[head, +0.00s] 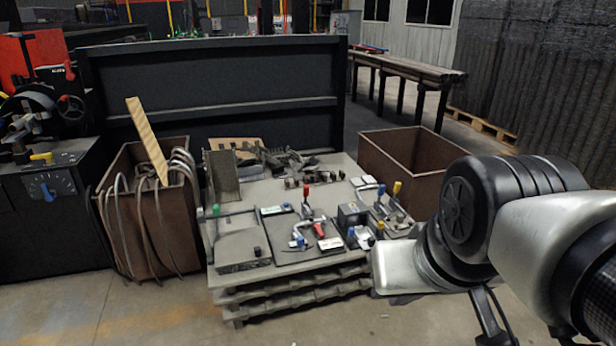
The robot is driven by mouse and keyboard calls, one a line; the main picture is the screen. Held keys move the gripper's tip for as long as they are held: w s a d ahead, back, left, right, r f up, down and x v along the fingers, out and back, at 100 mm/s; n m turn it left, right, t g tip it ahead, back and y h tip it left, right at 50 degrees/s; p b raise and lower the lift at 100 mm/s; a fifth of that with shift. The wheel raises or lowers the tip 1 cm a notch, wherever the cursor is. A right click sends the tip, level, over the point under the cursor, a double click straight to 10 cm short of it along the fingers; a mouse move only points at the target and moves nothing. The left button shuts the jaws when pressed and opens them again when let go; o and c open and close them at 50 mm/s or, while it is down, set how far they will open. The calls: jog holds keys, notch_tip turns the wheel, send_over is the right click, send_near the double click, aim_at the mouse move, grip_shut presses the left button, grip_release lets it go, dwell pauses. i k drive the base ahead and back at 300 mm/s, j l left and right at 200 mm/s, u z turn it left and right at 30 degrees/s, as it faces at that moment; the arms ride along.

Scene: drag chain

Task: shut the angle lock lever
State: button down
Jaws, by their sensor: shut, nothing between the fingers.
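Several small levers and handles stand on the fixture table (240,235) in the head view. I cannot tell for sure which is the angle lock lever. Near the middle, a curved silver part (305,227) has a red handle (319,230) at its right and a blue knob (300,240) below. An upright red handle (306,192) stands just behind. Blue (381,190) and yellow (397,187) handles stand at the right, and a green one (216,210) at the left. My gripper (490,320) is dark, partly cut off at the bottom edge, empty and apart from the levers.
A brown bin with cables (150,225) stands left of the table, another brown bin (400,155) behind right. A black panel (210,85) closes off the back. A black machine (45,215) with a blue dial stands far left. The front floor is mostly clear.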

aim_at(317, 227)
jog(key=i+u, duration=0.15)
jog(key=i, duration=0.45)
jog(key=i+u, duration=0.2)
jog(key=i, duration=0.35)
jog(key=i+l+u, duration=0.15)
jog(key=i, duration=0.45)
